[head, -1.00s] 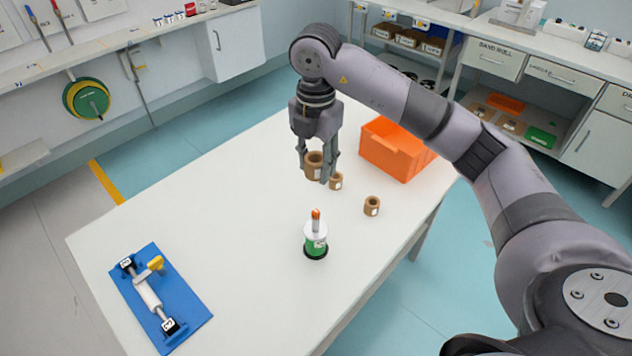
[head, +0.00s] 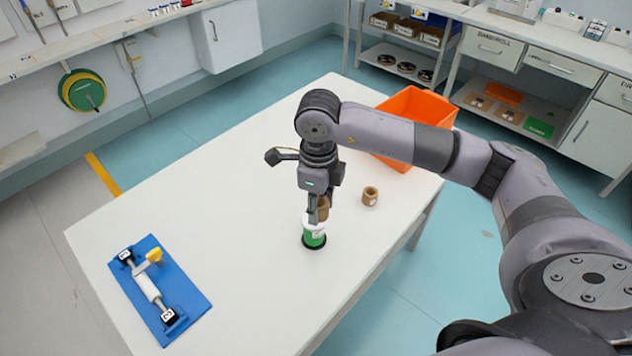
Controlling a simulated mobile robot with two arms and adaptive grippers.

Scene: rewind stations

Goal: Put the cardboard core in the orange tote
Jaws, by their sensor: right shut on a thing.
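My right gripper (head: 318,212) points down over the table, just above a green and white spool (head: 314,238) that stands upright. It is shut on a brown cardboard core (head: 324,207), which is partly hidden by the fingers. I cannot tell whether the core touches the top of the spool or its post. The orange tote (head: 418,103) stands at the table's far right corner, partly behind my right arm. My left gripper is not in view.
Another small cardboard core (head: 370,196) stands on the table to the right of the gripper. A blue mat (head: 190,290) with a roller fixture (head: 148,287) lies at the front left. The white table (head: 220,220) is clear between the mat and the spool.

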